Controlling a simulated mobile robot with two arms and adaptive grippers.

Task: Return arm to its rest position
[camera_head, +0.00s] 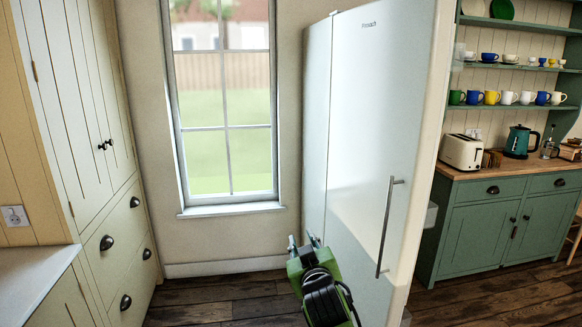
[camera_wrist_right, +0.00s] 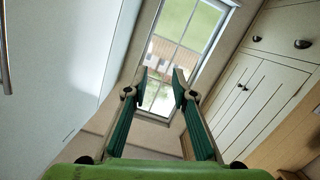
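My right gripper (camera_head: 304,241) is at the bottom middle of the head view, in front of the white fridge (camera_head: 368,130). Its green and black body points away toward the window wall. In the right wrist view, the two fingers (camera_wrist_right: 160,77) stand apart with nothing between them, so the gripper is open and empty. The upper part of the right arm is out of the picture. My left gripper and left arm do not show in either view.
The fridge, with a long handle (camera_head: 387,228), stands close right of the gripper. Pale pieces stick out past its right edge. A tall cream cupboard (camera_head: 85,110) is at left, a window (camera_head: 226,110) behind. A green dresser (camera_head: 478,235) stands far right. Wooden floor (camera_head: 215,302) shows between.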

